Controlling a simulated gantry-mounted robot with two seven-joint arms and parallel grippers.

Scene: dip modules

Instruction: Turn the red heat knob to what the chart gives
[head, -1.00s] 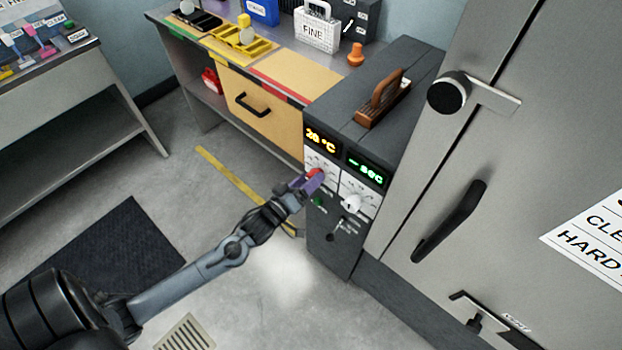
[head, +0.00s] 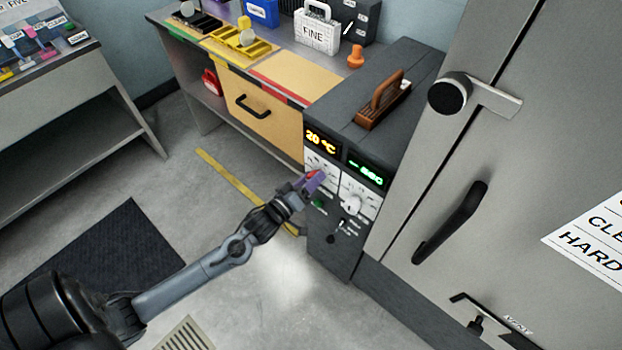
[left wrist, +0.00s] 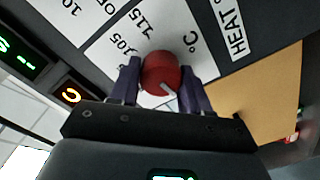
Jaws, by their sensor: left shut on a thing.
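The red heat knob (left wrist: 161,74) sits on a white dial plate (left wrist: 112,55) marked with numbers such as 105 and 115, with a HEAT label (left wrist: 236,30) beside it. My left gripper (left wrist: 160,90) is shut on the knob, one purple finger on each side. A pale pointer line shows on the knob's face. In the head view the knob (head: 312,174) is mostly hidden by my left gripper (head: 311,182). Above the dial an orange display (head: 320,141) reads 20 °C. My right gripper is not in view. No chart is clearly readable.
A green display (head: 366,170) and a white knob (head: 352,203) are right of the red knob. A small green button (head: 318,203) and a black switch (head: 332,238) sit below. A large grey door with a black handle (head: 450,222) stands at the right.

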